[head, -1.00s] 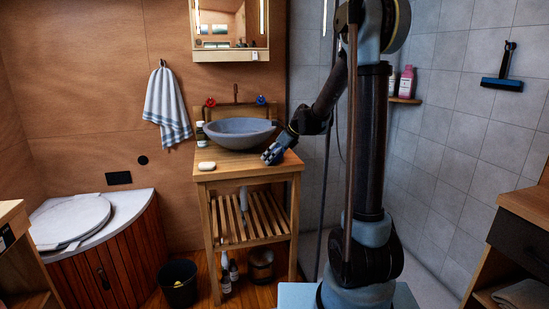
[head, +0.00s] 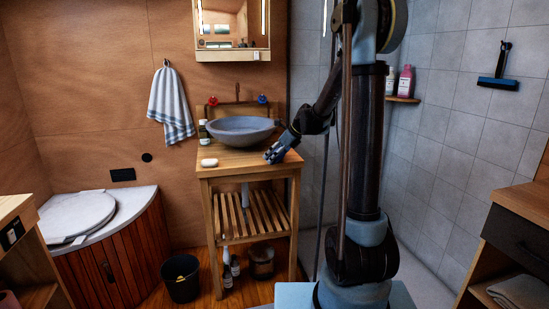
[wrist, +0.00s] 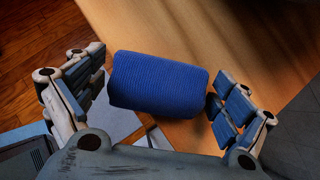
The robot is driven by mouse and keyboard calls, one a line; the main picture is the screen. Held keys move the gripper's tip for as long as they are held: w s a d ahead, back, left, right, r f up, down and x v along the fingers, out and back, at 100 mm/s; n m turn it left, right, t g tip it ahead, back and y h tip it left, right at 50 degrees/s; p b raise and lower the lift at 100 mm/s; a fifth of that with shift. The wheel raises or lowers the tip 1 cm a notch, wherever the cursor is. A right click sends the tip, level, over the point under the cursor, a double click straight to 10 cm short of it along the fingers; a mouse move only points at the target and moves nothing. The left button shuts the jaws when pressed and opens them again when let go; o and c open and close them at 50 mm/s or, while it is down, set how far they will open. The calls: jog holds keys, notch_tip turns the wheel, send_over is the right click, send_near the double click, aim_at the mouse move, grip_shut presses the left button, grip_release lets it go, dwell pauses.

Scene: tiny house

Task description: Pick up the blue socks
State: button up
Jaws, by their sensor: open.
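The blue socks (wrist: 158,84) form a rolled, ribbed bundle in the wrist view. They appear to lie on the wooden washstand top (wrist: 200,30), near its edge. My gripper (wrist: 155,82) is open, with one finger to the left of the socks and one to the right. The right finger is very close to them; whether it touches is unclear. The left finger stands a small gap away. In the head view my gripper (head: 275,152) is low over the washstand's front right corner. I cannot make out the socks there.
A grey basin (head: 240,131) stands on the washstand (head: 228,170), left of my gripper. A white soap bar (head: 209,162) and a bottle (head: 203,132) are at its left. A black bucket (head: 181,280) is on the floor. The tiled shower wall is at the right.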

jog(key=shift+r, duration=0.1)
jog(key=v, duration=1.1)
jog(key=shift+d+r, duration=0.2)
jog(key=shift+d, duration=0.05)
jog(key=shift+s, duration=0.15)
